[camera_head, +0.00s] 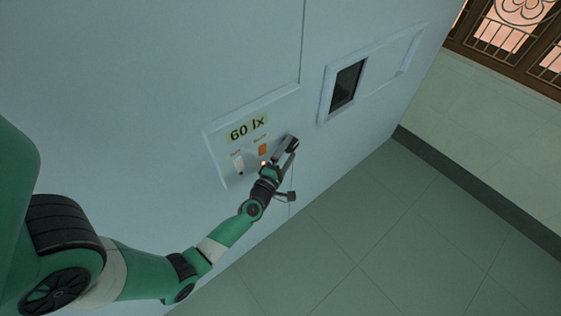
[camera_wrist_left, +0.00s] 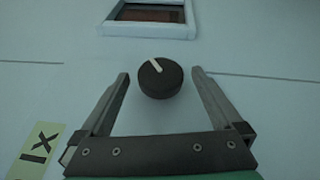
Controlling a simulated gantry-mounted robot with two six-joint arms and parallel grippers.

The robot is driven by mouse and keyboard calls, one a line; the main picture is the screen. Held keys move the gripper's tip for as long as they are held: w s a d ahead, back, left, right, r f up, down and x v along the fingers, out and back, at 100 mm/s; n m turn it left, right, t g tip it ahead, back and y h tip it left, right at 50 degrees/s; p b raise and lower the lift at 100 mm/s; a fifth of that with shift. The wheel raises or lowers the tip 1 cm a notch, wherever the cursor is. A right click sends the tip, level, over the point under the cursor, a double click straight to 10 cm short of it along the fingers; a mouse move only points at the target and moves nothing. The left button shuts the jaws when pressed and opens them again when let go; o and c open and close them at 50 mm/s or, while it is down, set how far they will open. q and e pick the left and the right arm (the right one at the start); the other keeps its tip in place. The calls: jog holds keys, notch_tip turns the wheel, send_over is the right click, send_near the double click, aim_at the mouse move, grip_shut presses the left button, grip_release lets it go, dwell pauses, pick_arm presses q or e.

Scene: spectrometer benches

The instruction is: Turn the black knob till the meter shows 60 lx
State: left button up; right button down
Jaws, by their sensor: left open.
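The meter (camera_head: 247,128) on the pale panel reads "60 lx" in the head view. Part of it, with "lx", shows at the lower left of the left wrist view (camera_wrist_left: 34,153). The black knob (camera_wrist_left: 160,78) has a white pointer line, tilted toward the upper left in the left wrist view. My left gripper (camera_wrist_left: 160,82) is open, with one finger on each side of the knob and a gap on both sides. In the head view my left gripper (camera_head: 289,158) is at the panel, right of the meter, and the knob cannot be made out there. My right gripper is not in view.
An orange switch (camera_head: 262,150) and a white switch (camera_head: 239,165) sit below the meter. A framed dark window (camera_head: 346,87) is at the upper right of the cabinet. Open tiled floor (camera_head: 400,240) lies at the lower right.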

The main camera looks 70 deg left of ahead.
pick_arm(q)
jog(key=v, duration=0.9)
jog(key=shift+p, duration=0.3)
